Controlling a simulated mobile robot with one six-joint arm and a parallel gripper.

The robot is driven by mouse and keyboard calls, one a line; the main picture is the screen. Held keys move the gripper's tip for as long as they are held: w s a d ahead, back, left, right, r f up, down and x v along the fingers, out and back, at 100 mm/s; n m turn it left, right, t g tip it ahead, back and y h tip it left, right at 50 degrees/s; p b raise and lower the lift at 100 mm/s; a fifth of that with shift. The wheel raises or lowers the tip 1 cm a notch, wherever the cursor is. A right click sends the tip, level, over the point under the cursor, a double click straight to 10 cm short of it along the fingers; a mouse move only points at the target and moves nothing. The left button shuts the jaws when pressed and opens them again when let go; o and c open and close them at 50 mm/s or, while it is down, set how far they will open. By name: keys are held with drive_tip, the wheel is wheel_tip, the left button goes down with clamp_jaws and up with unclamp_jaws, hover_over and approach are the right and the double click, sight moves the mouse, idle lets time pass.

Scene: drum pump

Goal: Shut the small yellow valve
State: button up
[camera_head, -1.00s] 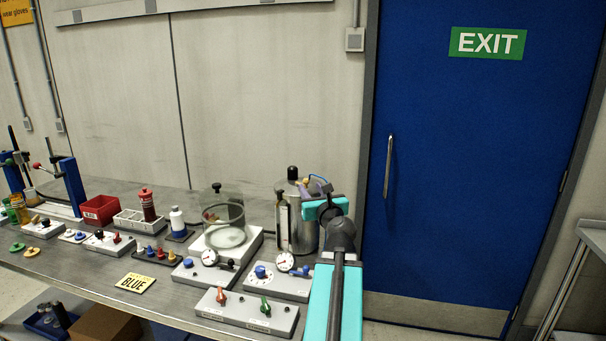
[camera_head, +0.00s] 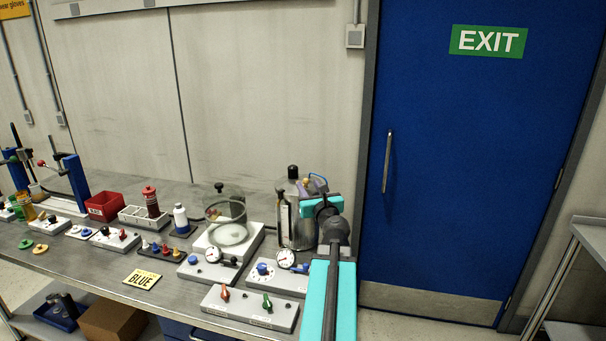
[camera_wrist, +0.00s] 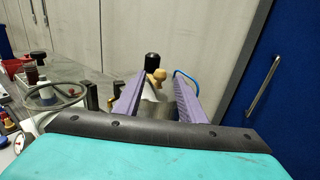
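A small tan-yellow knob, which looks like the yellow valve (camera_wrist: 159,75), shows in the wrist view beside a black cap (camera_wrist: 152,62) on top of a metal vessel (camera_wrist: 158,106). My gripper (camera_wrist: 161,82) is open. Its two purple fingers stand apart, with the knob between them in the picture; I see no contact and cannot tell the remaining distance. In the head view, the vessel (camera_head: 287,229) stands at the bench's back right, partly behind my arm.
A blue hose (camera_wrist: 187,77) arcs beside the right finger. A glass jar (camera_head: 226,210) stands left of the vessel. Gauge blocks (camera_head: 278,278) and a block with red and green handles (camera_head: 250,308) lie in front. A blue door (camera_head: 450,150) is at right.

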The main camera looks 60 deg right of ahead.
drive_tip(key=shift+p+x, duration=0.65)
drive_tip(key=shift+x, duration=3.4)
clamp_jaws()
